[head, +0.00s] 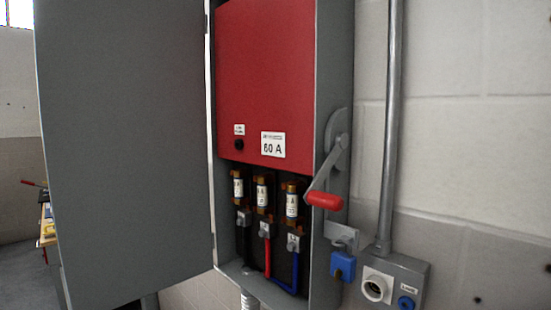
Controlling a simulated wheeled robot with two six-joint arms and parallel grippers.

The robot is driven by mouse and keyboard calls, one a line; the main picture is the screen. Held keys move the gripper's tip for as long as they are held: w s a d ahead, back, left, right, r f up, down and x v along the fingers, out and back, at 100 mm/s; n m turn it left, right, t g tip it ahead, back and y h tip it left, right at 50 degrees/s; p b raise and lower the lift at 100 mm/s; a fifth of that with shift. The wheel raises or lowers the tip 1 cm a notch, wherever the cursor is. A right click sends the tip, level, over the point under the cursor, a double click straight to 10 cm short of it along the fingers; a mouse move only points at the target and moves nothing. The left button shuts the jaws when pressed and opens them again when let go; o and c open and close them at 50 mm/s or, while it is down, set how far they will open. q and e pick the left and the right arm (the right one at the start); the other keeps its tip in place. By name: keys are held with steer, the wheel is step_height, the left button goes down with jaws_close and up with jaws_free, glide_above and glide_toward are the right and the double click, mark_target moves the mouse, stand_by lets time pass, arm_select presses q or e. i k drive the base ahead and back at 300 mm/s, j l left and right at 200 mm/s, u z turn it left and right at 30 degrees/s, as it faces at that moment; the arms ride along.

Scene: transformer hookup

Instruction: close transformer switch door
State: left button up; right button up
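The grey switch door (125,150) stands wide open on the left side of the head view, hinged along the left edge of the switch box. The grey switch box (334,75) is on the wall, with its inside exposed. A red panel (265,75) labelled 60 A fills its upper part. Fuses (262,192) and black, red and blue wires sit below. A lever with a red handle (324,200) is on the box's right side, its handle pointing down and forward. Neither of my grippers shows in the head view.
A grey conduit (391,120) runs down the wall right of the box to a small outlet box (412,275). A blue part (343,265) hangs at the switch box's lower right. A table edge with items (47,228) shows behind the door at far left.

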mark_target(122, 86)
steer(key=j, duration=0.55)
steer(key=k+j+z, duration=0.1)
steer(key=j, duration=0.45)
steer(key=k+j, duration=0.1)
steer(key=j, duration=0.4)
steer(key=i+l, duration=0.15)
steer(key=l, duration=0.15)
steer(key=i+l, duration=0.1)
steer(key=l, duration=0.2)
steer(key=z, duration=0.05)
